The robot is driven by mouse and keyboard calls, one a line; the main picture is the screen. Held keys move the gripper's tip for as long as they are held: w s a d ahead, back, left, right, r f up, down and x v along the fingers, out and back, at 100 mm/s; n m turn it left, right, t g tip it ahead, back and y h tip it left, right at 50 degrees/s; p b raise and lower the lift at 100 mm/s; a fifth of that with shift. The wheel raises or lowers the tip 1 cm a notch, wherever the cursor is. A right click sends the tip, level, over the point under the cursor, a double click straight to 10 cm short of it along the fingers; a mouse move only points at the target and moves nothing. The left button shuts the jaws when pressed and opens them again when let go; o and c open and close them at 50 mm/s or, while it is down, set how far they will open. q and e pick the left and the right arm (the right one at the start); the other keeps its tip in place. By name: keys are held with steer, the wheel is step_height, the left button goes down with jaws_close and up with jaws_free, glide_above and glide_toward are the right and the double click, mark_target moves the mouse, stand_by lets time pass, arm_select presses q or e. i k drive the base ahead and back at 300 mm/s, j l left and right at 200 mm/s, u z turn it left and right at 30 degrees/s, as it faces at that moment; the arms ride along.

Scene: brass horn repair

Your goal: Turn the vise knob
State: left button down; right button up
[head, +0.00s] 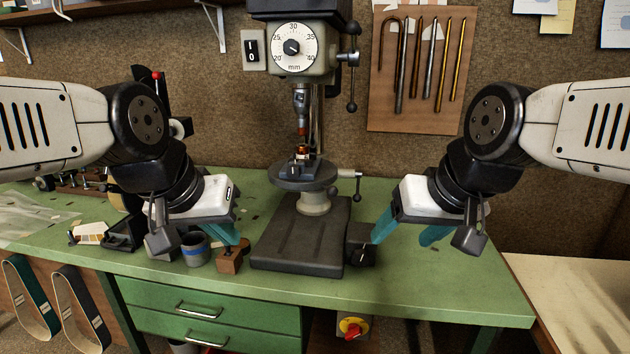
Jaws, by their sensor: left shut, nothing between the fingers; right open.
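A drill press stands at the back middle of the green bench. A small vise (303,165) with a copper-coloured part sits on its round table (290,182); I cannot make out its knob clearly. A handle with a dark ball end (358,175) sticks out to the right of the round table. My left gripper (236,240), with teal fingers, is shut and empty above a small wooden block (230,262), left of the press base. My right gripper (405,240) is open and empty, right of the press base. Neither gripper touches the vise.
A black box with a dial (360,254) stands beside the press base (300,235), close to my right gripper's left finger. A blue-banded cup (194,250) stands near my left gripper. The bench's right front (455,290) is clear.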

mark_target(294, 171)
steer(key=k+l+u, duration=0.1)
steer(key=u, duration=0.3)
steer(key=k+u, duration=0.25)
steer(key=u, duration=0.15)
